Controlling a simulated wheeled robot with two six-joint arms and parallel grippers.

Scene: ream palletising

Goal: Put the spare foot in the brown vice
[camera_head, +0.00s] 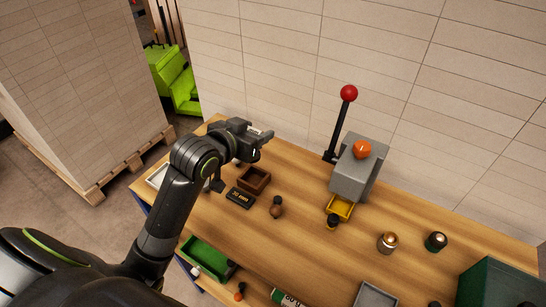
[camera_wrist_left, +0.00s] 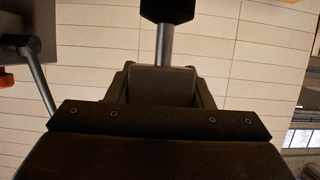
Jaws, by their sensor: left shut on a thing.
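My left gripper (camera_head: 262,143) is raised above the back left of the bench. It also shows in the left wrist view (camera_wrist_left: 162,85), shut on the spare foot (camera_wrist_left: 166,40), which has a grey metal stem and a black end beyond the jaws. I cannot make out the foot clearly in the head view. The brown vice (camera_head: 265,181) looks like an open brown block on the bench, below the gripper and apart from it. A black plate (camera_head: 240,198) with pale lettering lies in front of it. My right gripper is out of view.
A grey press (camera_head: 358,172) with a red-knobbed lever and a yellow tray (camera_head: 341,206) stands right of the vice. A small brown knobbed piece (camera_head: 276,207) stands between. Metal and dark cylinders (camera_head: 388,242) and a green box (camera_head: 500,285) are further right. A tiled wall backs the bench.

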